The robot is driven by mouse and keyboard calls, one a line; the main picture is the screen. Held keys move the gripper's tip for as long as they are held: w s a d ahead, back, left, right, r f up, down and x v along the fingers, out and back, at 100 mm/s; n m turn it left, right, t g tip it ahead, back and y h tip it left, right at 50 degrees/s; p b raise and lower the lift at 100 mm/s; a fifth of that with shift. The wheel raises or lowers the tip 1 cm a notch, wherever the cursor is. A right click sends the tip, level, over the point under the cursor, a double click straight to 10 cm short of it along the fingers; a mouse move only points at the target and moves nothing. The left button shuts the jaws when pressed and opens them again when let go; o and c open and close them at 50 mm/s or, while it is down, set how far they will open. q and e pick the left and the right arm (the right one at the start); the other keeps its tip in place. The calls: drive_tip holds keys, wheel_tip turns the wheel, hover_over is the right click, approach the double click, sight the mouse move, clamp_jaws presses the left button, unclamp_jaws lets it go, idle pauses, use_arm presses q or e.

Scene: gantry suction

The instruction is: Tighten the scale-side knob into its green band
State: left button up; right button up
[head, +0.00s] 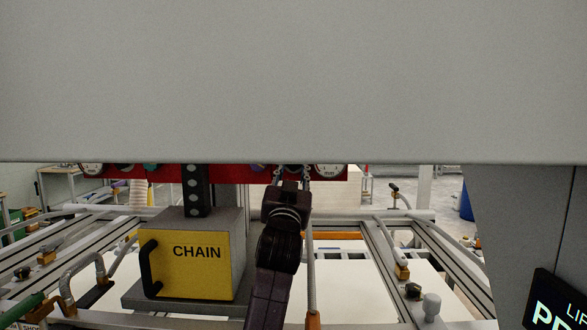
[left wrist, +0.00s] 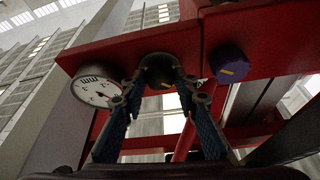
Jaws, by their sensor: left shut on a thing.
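A dark round knob with a small yellow mark (left wrist: 160,74) sits under the red beam (left wrist: 195,45) in the left wrist view. My left gripper (left wrist: 166,78) has its blue-padded fingers on either side of this knob and is shut on it. A white dial gauge (left wrist: 96,91) is to its left and a purple knob with a yellow mark (left wrist: 229,63) to its right. In the head view my left gripper (head: 289,186) reaches up to the red beam and hides the knob. No green band is discernible. My right gripper is not in view.
A large grey panel (head: 290,80) blocks the upper head view. A yellow-fronted box marked CHAIN (head: 195,265) with a black handle stands left of my arm. Metal rails (head: 440,262) and pale sheets (head: 355,290) lie around. A dark screen (head: 553,300) is at lower right.

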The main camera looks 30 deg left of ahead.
use_arm(q)
drive_tip(key=m+h+p, duration=0.1)
drive_tip(key=m, duration=0.2)
drive_tip(key=shift+a+h, duration=0.1)
drive_tip(key=shift+h, duration=0.2)
drive_tip(key=o, duration=0.9)
drive_tip(key=shift+s, duration=0.15)
drive_tip(key=v, duration=1.2)
drive_tip(key=shift+f, duration=0.25)
